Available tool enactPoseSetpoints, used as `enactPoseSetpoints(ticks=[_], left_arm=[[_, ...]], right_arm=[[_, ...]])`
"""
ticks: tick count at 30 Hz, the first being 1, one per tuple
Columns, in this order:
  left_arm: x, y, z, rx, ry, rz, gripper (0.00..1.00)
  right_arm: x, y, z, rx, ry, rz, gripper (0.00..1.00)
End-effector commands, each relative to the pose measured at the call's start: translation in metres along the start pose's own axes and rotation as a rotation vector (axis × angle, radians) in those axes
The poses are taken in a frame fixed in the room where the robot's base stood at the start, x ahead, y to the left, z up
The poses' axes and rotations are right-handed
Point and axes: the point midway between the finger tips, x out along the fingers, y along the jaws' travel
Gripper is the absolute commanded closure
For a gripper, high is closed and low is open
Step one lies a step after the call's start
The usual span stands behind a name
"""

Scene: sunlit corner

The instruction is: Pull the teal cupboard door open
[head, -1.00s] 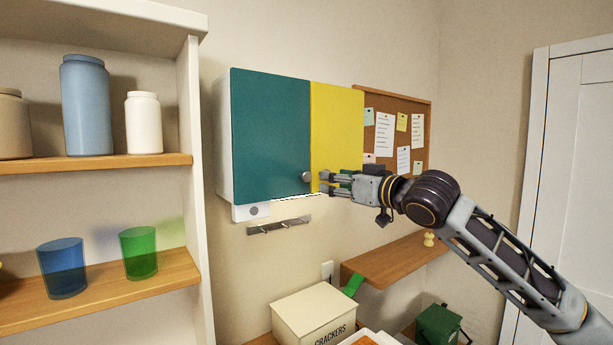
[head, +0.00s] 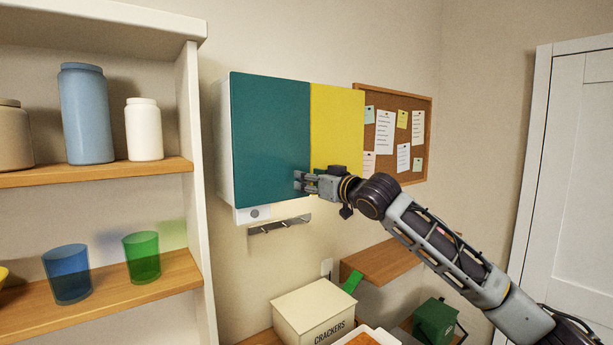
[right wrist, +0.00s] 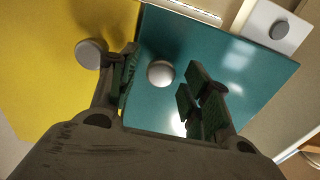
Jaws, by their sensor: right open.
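The teal cupboard door (head: 268,130) is the left door of the wall cupboard and looks shut, flush beside the yellow door (head: 338,128). In the right wrist view the teal door (right wrist: 235,60) carries a round grey knob (right wrist: 160,73). My right gripper (head: 299,181) is at the lower right corner of the teal door and hides the knob in the head view. In the right wrist view my right gripper (right wrist: 163,85) is open, with the knob between its fingers; I see no clear contact. My left gripper is not in view.
The yellow door's knob (right wrist: 91,53) is just outside one finger. A hook rail (head: 279,225) is below the cupboard, a corkboard (head: 418,170) to its right. A shelf unit (head: 197,200) with jars and cups stands left. A crackers box (head: 310,305) sits below.

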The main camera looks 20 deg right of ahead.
Motion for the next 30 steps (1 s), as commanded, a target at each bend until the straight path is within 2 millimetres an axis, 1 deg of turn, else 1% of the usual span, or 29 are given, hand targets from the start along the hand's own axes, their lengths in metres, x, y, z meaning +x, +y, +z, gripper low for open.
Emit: enactPoseSetpoints(ticks=[3,7,19,20,30], left_arm=[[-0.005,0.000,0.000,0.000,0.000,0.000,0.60],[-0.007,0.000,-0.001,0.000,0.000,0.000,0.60],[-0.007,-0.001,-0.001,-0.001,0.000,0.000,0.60],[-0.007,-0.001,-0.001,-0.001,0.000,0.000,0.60],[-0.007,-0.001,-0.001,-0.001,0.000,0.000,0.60]], right_arm=[[0.010,0.000,-0.002,0.000,0.001,0.000,0.52],[0.017,0.000,-0.001,-0.001,0.000,0.001,0.52],[0.020,0.000,0.000,-0.001,0.001,0.000,0.52],[0.020,0.000,0.000,-0.001,0.001,0.000,0.54],[0.020,0.000,0.000,-0.001,0.001,0.001,0.98]])
